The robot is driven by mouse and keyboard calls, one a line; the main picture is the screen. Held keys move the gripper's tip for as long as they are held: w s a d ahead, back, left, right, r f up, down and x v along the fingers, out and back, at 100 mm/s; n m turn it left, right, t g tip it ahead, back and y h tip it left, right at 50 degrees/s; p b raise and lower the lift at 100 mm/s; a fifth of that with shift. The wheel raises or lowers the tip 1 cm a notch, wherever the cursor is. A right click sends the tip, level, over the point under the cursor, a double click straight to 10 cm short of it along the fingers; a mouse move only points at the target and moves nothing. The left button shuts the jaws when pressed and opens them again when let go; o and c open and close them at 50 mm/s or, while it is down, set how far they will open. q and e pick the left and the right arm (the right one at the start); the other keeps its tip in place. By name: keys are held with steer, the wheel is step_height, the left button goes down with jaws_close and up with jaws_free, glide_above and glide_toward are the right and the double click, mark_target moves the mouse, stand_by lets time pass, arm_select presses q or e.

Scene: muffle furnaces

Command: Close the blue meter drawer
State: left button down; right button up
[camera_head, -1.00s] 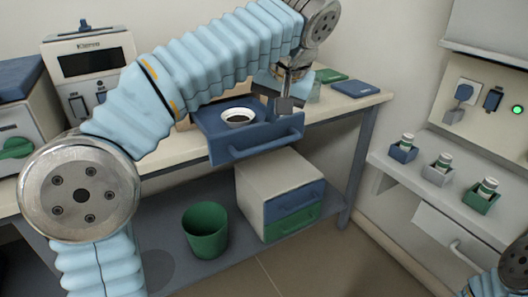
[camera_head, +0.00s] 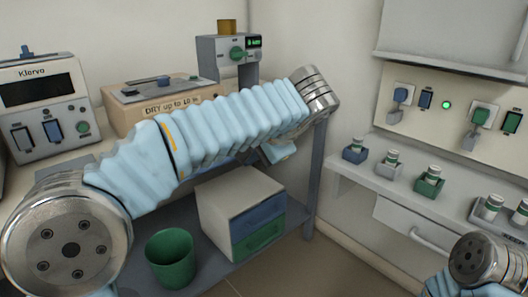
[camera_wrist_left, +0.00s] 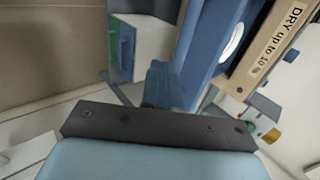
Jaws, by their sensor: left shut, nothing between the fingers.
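The blue drawer (camera_wrist_left: 196,52) shows in the left wrist view, partly pulled out beside the tan front marked "DRY up to 10". A white round dish (camera_wrist_left: 232,42) is partly visible in it. In the head view my left arm covers nearly all of the drawer. My left gripper (camera_wrist_left: 163,72) is shut and empty, its fingers close to the drawer's front side; I cannot tell whether they touch it. In the head view only a pale part of this gripper shows below the arm's end. My right gripper is out of view; only part of that arm shows.
A white cabinet with blue and green drawers (camera_head: 240,200) and a green bin (camera_head: 170,258) stand below the bench. A tan box (camera_head: 150,100), a Klervo instrument (camera_head: 45,110) and a grey meter (camera_head: 228,55) stand on it. The right wall shelf (camera_head: 400,190) holds small bottles.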

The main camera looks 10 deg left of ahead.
arm_select(q)
steer(key=shift+w+a+f, duration=0.2)
steer(key=shift+w+a, duration=0.55)
steer(key=shift+a, duration=0.2)
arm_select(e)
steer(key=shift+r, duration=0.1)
